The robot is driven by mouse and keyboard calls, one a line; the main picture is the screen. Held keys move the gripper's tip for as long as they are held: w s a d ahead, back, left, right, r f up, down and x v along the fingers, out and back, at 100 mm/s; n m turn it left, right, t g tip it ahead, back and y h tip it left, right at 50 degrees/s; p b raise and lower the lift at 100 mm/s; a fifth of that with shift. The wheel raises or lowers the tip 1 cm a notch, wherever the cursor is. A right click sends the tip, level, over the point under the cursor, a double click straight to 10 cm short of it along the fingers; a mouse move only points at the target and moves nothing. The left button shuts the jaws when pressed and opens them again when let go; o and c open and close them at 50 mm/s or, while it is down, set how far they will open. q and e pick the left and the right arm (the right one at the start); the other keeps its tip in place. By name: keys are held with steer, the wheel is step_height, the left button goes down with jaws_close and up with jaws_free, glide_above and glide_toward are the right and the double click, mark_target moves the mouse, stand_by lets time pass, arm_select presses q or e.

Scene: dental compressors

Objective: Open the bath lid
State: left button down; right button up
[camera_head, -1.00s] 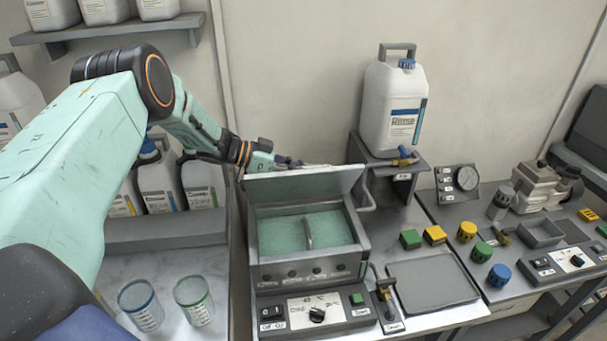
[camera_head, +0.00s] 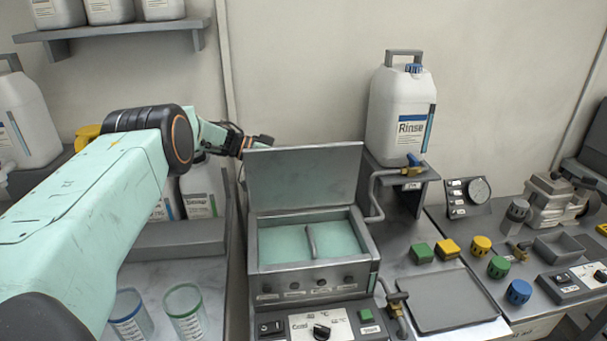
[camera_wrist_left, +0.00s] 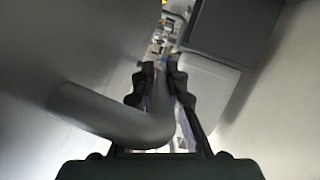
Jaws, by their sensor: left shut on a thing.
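The bath (camera_head: 310,285) is a grey metal box holding pale green liquid, with a thin bar standing up in it. Its flat grey lid (camera_head: 305,180) stands steeply raised along the bath's back edge, so the inside shows. My left gripper (camera_head: 258,142) is at the lid's upper left, and its fingertips are hidden behind the lid. In the left wrist view the fingers (camera_wrist_left: 158,78) are shut on the bent grey handle (camera_wrist_left: 105,118) of the lid (camera_wrist_left: 60,50). My right gripper is in neither view.
A white rinse canister (camera_head: 398,115) stands on a raised shelf to the right of the bath. Two clear beakers (camera_head: 186,312) stand at the front left. Coloured blocks (camera_head: 447,248) and a flat grey tray (camera_head: 440,300) lie to the right.

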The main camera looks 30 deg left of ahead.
arm_select(q)
steer(key=shift+w+a+r, duration=0.1)
steer(key=shift+r, duration=0.1)
steer(key=c, duration=1.8)
jaws_free()
steer(key=shift+o, duration=0.7)
steer(key=shift+r, duration=0.35)
steer(key=r, duration=0.8)
steer(key=shift+s+r, duration=0.15)
steer(key=shift+s, duration=0.05)
steer(key=shift+w+r, duration=0.1)
steer(key=shift+r, duration=0.35)
